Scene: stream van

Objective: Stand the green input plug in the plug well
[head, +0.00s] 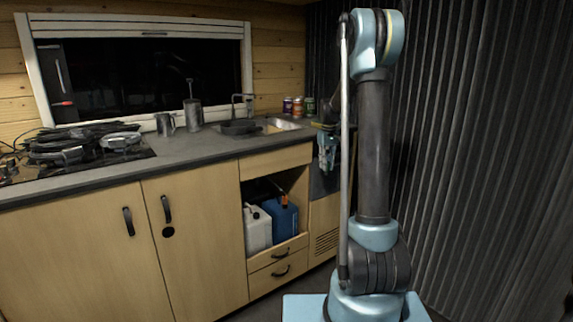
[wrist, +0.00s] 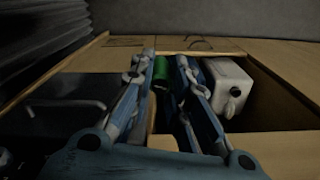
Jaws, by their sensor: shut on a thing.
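The green input plug (wrist: 161,70) shows in the wrist view as a small green piece between the two blue fingers of my gripper (wrist: 166,57). My gripper is shut on it, and the fingers hide part of it. In the head view my gripper (head: 327,152) hangs in front of the counter's right end, at the right of the open cabinet bay, partly behind my own arm. The plug cannot be made out there. I cannot pick out the plug well in either view.
A white canister (head: 257,229) and a blue canister (head: 281,217) stand in the open bay; the white one shows right of my fingers in the wrist view (wrist: 228,85). A sink (head: 275,125), several cans (head: 298,106) and dark cables (head: 75,140) are on the counter.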

